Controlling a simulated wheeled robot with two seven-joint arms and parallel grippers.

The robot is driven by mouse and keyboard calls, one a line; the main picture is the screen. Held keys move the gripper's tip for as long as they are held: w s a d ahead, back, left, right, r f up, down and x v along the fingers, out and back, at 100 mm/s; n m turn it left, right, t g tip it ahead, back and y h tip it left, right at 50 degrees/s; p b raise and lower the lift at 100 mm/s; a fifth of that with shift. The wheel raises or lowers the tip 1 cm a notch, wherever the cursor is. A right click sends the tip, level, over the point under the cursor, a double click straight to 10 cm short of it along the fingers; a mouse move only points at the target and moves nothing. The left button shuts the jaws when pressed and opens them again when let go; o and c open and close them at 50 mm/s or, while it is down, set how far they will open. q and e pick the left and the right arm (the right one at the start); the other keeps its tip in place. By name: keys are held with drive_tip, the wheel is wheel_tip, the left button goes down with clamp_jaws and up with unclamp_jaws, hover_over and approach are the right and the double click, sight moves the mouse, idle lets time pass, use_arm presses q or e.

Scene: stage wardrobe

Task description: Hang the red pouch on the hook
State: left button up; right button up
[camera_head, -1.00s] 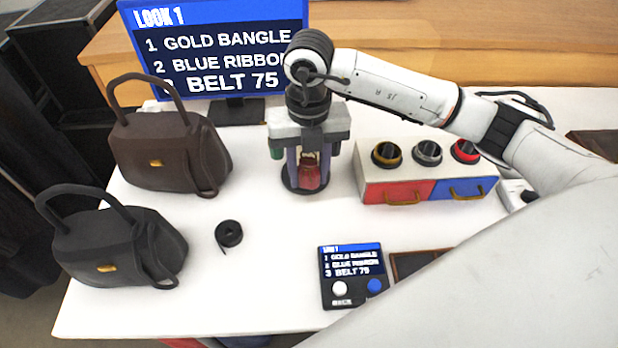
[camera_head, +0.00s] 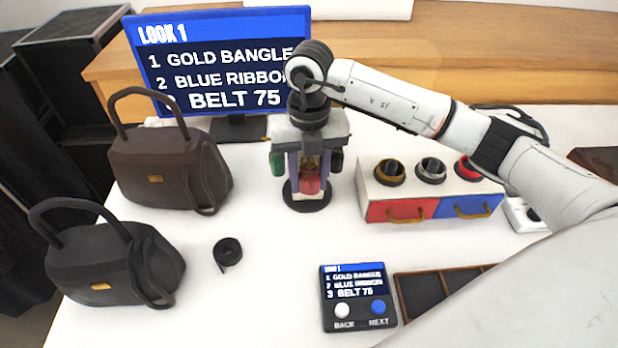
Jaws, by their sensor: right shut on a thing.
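The red pouch (camera_head: 311,184) hangs low between the fingers of my right gripper (camera_head: 310,165), which is shut on it. The gripper points down in front of a small stand with a round black base (camera_head: 306,202). A green pouch (camera_head: 277,163) shows left of the gripper and a dark pouch (camera_head: 336,160) right of it, both at the stand. The hooks and the stand's upper part are hidden behind the gripper. I cannot tell whether the red pouch touches a hook. My left gripper is not in view.
A drawer box (camera_head: 428,185) with bangles on top stands right of the stand. Two handbags, brown (camera_head: 165,170) and black (camera_head: 108,262), stand left. A coiled black belt (camera_head: 228,253), a control panel (camera_head: 355,296) and a divided tray (camera_head: 412,296) lie nearer. A monitor (camera_head: 222,104) stands behind.

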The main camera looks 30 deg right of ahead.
idle(0.4)
drive_tip(key=o, duration=1.1)
wheel_tip(320, 180, up, 10)
drive_tip(key=shift+r, duration=0.15)
drive_tip(key=shift+s, duration=0.1)
